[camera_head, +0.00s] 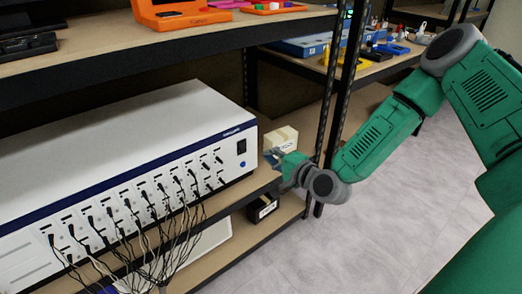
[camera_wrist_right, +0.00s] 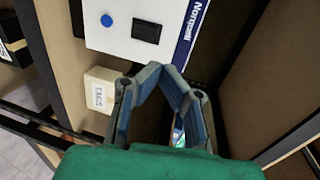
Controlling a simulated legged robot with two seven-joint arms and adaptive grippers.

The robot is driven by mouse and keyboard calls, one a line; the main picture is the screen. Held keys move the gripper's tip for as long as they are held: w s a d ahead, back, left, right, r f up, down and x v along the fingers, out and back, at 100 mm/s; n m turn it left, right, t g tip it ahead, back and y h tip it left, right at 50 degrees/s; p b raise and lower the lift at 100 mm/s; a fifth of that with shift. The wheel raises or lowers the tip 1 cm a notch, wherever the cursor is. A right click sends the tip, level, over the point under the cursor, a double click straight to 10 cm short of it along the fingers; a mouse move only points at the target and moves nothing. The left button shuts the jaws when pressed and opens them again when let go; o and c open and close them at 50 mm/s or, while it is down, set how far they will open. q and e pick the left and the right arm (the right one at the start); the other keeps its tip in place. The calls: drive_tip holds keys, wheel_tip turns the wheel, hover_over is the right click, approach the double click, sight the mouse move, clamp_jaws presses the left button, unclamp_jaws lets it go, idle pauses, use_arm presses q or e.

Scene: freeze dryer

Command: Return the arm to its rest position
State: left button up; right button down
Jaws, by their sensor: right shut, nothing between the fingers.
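My right arm (camera_head: 375,140) is green with grey joints and reaches in from the right side of the head view. Its gripper (camera_head: 274,157) is at the front edge of the middle shelf, near the right end of the white instrument. In the right wrist view the gripper (camera_wrist_right: 160,72) has its blue-lined fingers angled together at the tips, with nothing held between them. A small cream box (camera_head: 282,139) is just behind the gripper in the head view. My left gripper is not in view.
The white instrument (camera_head: 110,130) has a blue stripe and many cables hanging in front. A black box (camera_head: 262,208) is on the lower shelf. A dark rack post (camera_head: 338,100) stands close behind the right forearm. Clear floor (camera_head: 380,225) lies below the arm.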

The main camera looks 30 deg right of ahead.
drive_tip(key=shift+s+d+r, duration=0.15)
drive_tip(key=shift+s+d, duration=0.2)
drive_tip(key=shift+s, duration=0.35)
drive_tip(key=shift+a+r, duration=0.1)
drive_tip(key=shift+a, duration=0.1)
